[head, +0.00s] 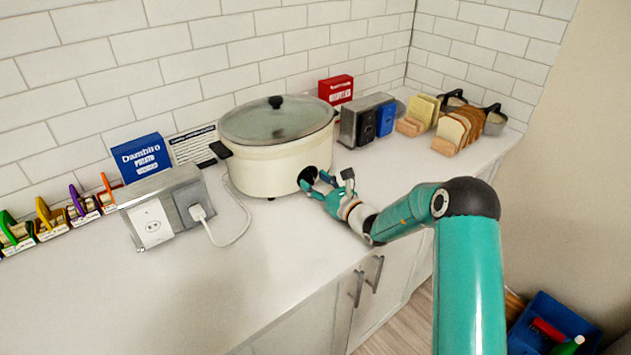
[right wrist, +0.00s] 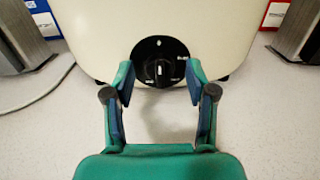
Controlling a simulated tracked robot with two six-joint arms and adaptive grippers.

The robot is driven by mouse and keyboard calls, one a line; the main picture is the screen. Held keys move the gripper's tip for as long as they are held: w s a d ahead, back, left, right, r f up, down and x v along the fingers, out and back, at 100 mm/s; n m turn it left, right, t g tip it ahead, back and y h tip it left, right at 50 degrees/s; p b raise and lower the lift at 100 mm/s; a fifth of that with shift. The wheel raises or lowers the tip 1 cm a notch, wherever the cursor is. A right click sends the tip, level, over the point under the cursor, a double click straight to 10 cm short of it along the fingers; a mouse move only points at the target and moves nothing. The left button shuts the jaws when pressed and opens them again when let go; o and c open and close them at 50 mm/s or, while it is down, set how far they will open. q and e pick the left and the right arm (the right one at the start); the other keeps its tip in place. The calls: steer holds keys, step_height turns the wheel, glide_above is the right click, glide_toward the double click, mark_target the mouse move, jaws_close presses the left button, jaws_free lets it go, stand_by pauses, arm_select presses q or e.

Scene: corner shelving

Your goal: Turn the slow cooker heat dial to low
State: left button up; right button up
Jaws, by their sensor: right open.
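The slow cooker (head: 272,165) is cream with a glass lid (head: 277,119) and stands on the white counter. Its black heat dial (right wrist: 159,71) is on the lower front, and a white mark shows at the top of the knob. The lettering around it is too small to read. In the head view the dial (head: 308,176) is partly hidden behind my gripper. My right gripper (head: 326,184) is open and empty, just in front of the dial. In the right wrist view its fingers (right wrist: 159,85) frame the dial from either side, apart from it. My left gripper is not in view.
A metal socket box (head: 165,205) with a white plug and cord (head: 228,240) stands left of the cooker. A metal holder (head: 365,120) and bread slices (head: 455,130) stand to the right. The front counter is clear.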

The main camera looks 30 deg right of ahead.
jaws_close()
stand_by(0.3)
steer(key=m+b, duration=0.1)
steer(key=m, duration=0.1)
steer(key=shift+f+m, duration=0.15)
steer(key=shift+m, duration=0.25)
steer(key=m+b, duration=0.1)
steer(key=m, duration=0.2)
steer(key=shift+d, duration=0.15)
steer(key=m, duration=0.4)
steer(key=shift+d, duration=0.1)
steer(key=shift+d+m, duration=0.1)
steer(key=shift+m, duration=1.9)
steer(key=shift+f, duration=0.1)
